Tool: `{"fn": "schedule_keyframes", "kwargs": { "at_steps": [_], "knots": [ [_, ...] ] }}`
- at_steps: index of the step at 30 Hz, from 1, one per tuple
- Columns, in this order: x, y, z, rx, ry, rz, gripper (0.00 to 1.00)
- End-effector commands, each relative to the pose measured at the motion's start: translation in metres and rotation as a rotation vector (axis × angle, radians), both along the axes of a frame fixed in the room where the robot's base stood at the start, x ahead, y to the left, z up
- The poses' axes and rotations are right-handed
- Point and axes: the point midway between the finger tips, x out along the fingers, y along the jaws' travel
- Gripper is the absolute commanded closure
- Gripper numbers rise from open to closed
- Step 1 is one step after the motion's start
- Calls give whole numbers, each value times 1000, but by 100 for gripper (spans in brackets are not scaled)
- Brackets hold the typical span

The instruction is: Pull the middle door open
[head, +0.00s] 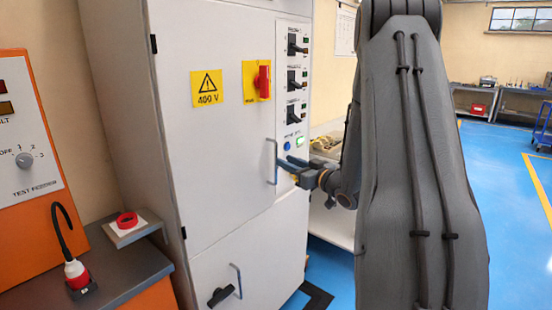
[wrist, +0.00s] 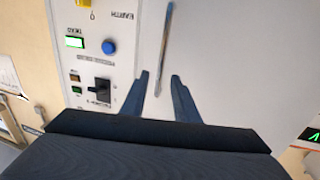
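The middle door (head: 215,140) is a large white cabinet door with a 400 V warning sign, and it looks shut. Its upright bar handle (head: 276,162) is at the door's right edge. My gripper (head: 287,167) is just right of the handle in the head view, pointing at it. In the wrist view the handle (wrist: 165,45) stands ahead of my gripper (wrist: 160,76), lined up with the gap between the two fingers. The fingers are apart with nothing between them. Exact distance to the handle is hard to tell.
A switch panel (head: 293,85) with black knobs, a blue button and a green display is right of the door. A red switch (head: 264,82) is on the door. A lower door (head: 255,262) has its own handle (head: 236,281). An orange test bench (head: 40,150) stands left.

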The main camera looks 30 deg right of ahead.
Motion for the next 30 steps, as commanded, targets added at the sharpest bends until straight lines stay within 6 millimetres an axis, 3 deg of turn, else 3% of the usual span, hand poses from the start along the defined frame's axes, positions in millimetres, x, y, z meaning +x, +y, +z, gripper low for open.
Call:
{"fn": "schedule_keyframes", "kwargs": {
  "at_steps": [12,24,29,30],
  "knots": [
    [57,13,1,0,1,0,72],
    [65,14,0,0,2,-1,72],
    [65,14,0,0,2,-2,99],
    [65,14,0,0,2,-2,100]
  ]
}}
